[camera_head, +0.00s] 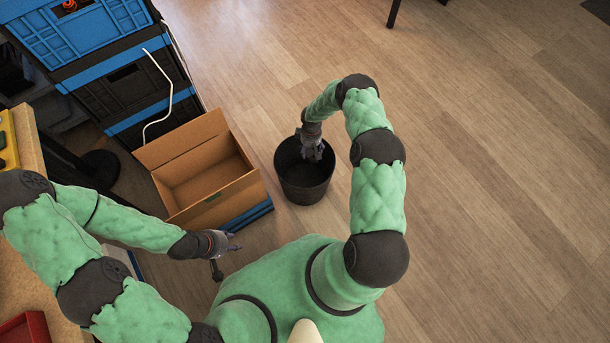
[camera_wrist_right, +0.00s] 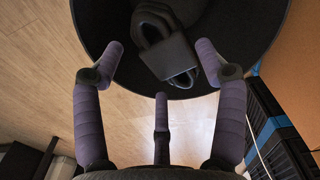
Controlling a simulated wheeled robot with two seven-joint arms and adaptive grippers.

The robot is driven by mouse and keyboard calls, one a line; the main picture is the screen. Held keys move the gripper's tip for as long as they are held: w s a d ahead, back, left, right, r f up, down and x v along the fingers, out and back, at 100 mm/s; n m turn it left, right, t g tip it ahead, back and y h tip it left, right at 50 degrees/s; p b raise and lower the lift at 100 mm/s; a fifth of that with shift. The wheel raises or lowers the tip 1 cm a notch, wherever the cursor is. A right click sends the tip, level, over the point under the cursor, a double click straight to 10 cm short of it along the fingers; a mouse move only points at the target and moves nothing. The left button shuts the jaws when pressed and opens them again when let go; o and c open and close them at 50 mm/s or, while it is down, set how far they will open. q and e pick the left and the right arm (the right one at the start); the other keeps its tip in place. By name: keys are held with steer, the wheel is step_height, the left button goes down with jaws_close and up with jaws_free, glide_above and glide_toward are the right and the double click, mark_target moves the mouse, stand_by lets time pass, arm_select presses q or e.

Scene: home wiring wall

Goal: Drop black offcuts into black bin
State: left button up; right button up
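The black bin (camera_head: 304,188) stands on the floor near the middle of the head view, and its dark inside (camera_wrist_right: 235,25) fills the top of the right wrist view. My right gripper (camera_head: 313,152) points down at the bin's mouth. In the right wrist view its fingers (camera_wrist_right: 160,62) are spread apart and touch nothing that I can see. A black looped offcut (camera_wrist_right: 165,50) shows beyond the fingertips, against the bin's inside; I cannot tell whether it rests on the bottom. My left gripper (camera_head: 229,248) is empty, with its fingers spread, below the cardboard box.
An open, empty-looking cardboard box (camera_head: 205,178) stands left of the bin on a blue-edged base. Stacked blue and black crates (camera_head: 115,75) with a white cable (camera_head: 168,95) are at upper left. A wooden bench (camera_head: 28,145) runs along the left edge.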

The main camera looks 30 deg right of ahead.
steer(key=shift+o, duration=0.5)
step_height(320, 180, up, 12)
stand_by(0.5)
steer(key=shift+a, duration=0.1)
